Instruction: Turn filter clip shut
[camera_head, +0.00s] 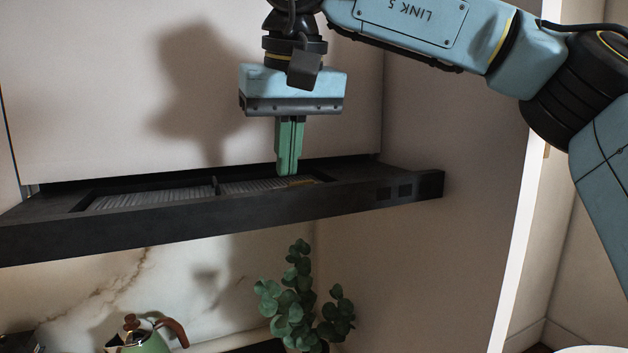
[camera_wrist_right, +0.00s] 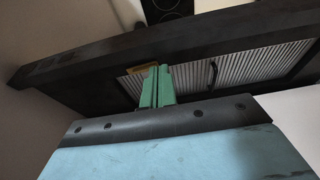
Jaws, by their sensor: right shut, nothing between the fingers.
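The range hood (camera_head: 330,199) is a dark, pulled-out slab under the pale cabinet front. Ribbed grey filters (camera_head: 155,198) lie in its top face, and they also show in the right wrist view (camera_wrist_right: 235,75). A small brass-coloured clip (camera_head: 301,182) sits at the right end of the filter, and it shows in the wrist view (camera_wrist_right: 142,68) beside my fingers. My right gripper (camera_head: 287,172) points down with green fingers shut and empty, its tips close to the clip. I cannot tell whether they touch it. My left gripper is not in view.
A dark handle (camera_wrist_right: 212,73) stands on the filter. Two square buttons (camera_head: 394,193) are on the hood's front edge. Below are a green plant (camera_head: 300,300) and a kettle (camera_head: 145,335). A white panel edge (camera_head: 517,200) stands to the right.

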